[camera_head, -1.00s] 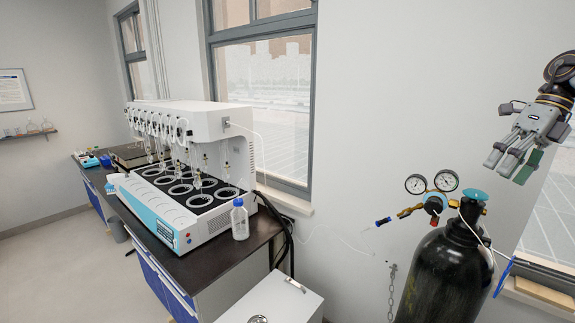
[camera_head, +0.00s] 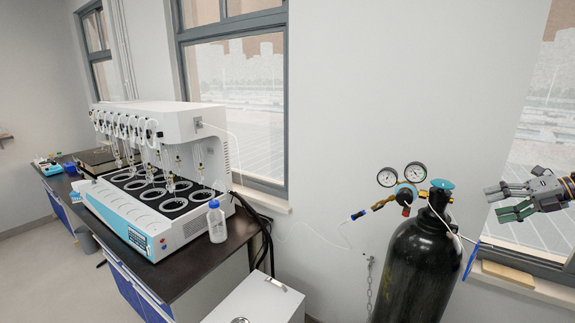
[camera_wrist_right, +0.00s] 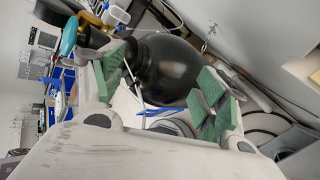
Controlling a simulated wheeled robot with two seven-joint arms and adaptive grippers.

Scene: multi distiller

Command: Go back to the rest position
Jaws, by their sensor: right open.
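My right gripper (camera_head: 494,202) is at the right edge of the head view, in front of the window and to the right of the gas cylinder's valve. Its jaws are apart and nothing is between them. In the right wrist view its green finger pads (camera_wrist_right: 160,92) stand wide apart, with the black cylinder (camera_wrist_right: 170,68) showing beyond them. My left gripper is not in view.
The black gas cylinder (camera_head: 415,265) with two gauges (camera_head: 402,175) stands left of my right gripper. A white multi-place distiller (camera_head: 160,170) and a capped bottle (camera_head: 217,222) stand on the dark bench (camera_head: 190,262). A white box (camera_head: 258,300) is at the bottom middle.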

